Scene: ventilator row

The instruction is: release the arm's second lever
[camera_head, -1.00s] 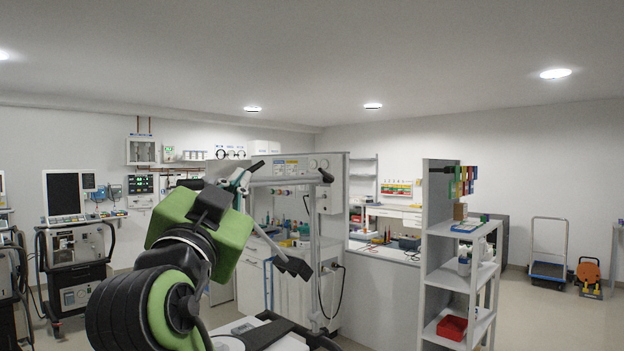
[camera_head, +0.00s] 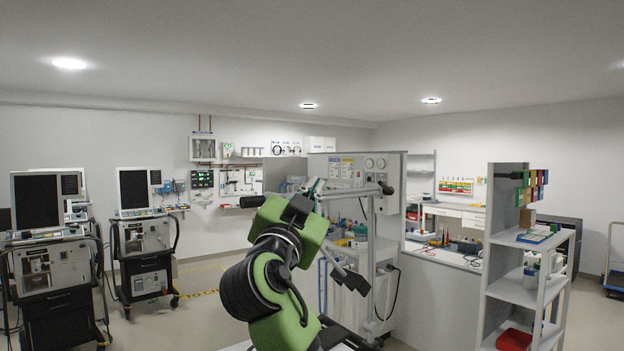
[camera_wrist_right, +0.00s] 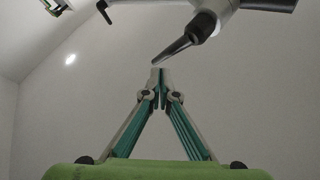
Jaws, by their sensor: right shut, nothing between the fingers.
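My right gripper (camera_head: 317,187) is in front of the grey jointed support arm (camera_head: 350,190), partly hidden behind my green wrist in the head view. In the right wrist view its two teal-and-grey fingers (camera_wrist_right: 160,73) are shut and empty. A black tapered lever (camera_wrist_right: 186,42) on a grey joint points down towards the fingertips, with a small gap visible between them. Another black lever (camera_wrist_right: 103,11) hangs from the grey arm at upper left. In the head view a black end piece (camera_head: 387,188) sits at the arm's right end. Which lever is the second, I cannot tell. My left gripper is out of view.
Two ventilator carts (camera_head: 148,245) (camera_head: 52,285) stand at the left. A grey partition (camera_head: 440,300) and an open shelf (camera_head: 515,290) stand at the right. Floor at the left, near the yellow marking (camera_head: 200,293), is clear.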

